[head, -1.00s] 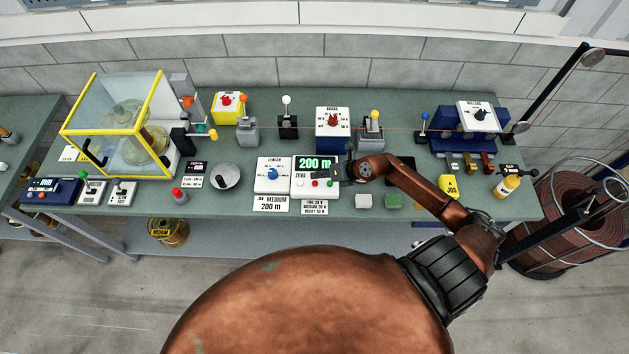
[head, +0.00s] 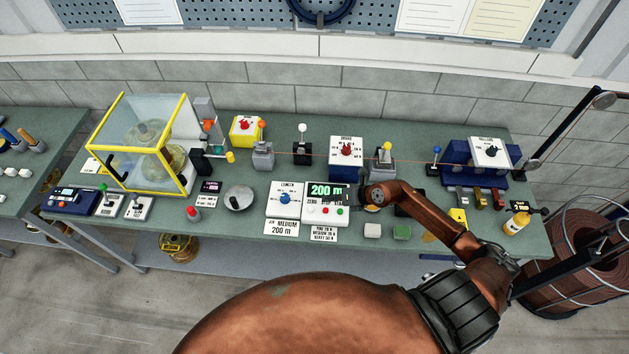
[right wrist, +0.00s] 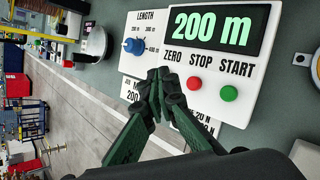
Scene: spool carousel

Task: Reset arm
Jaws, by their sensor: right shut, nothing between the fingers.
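My right arm reaches over the green bench from the lower right of the head view. My right gripper (right wrist: 158,95) is shut and empty in the right wrist view, its dark fingertips together. They hover in front of the lower edge of the white counter box (right wrist: 215,75), near its ZERO label. The box shows a green 200 m readout (head: 325,190) and has a red and a green button. In the head view the gripper is largely hidden behind its own wrist, just right of the box. My left gripper is not in view.
A LENGTH panel with a blue knob (head: 285,198) stands left of the counter. A yellow-framed clear guard (head: 185,150) is at the left. A brown coil (head: 580,270) stands at the right.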

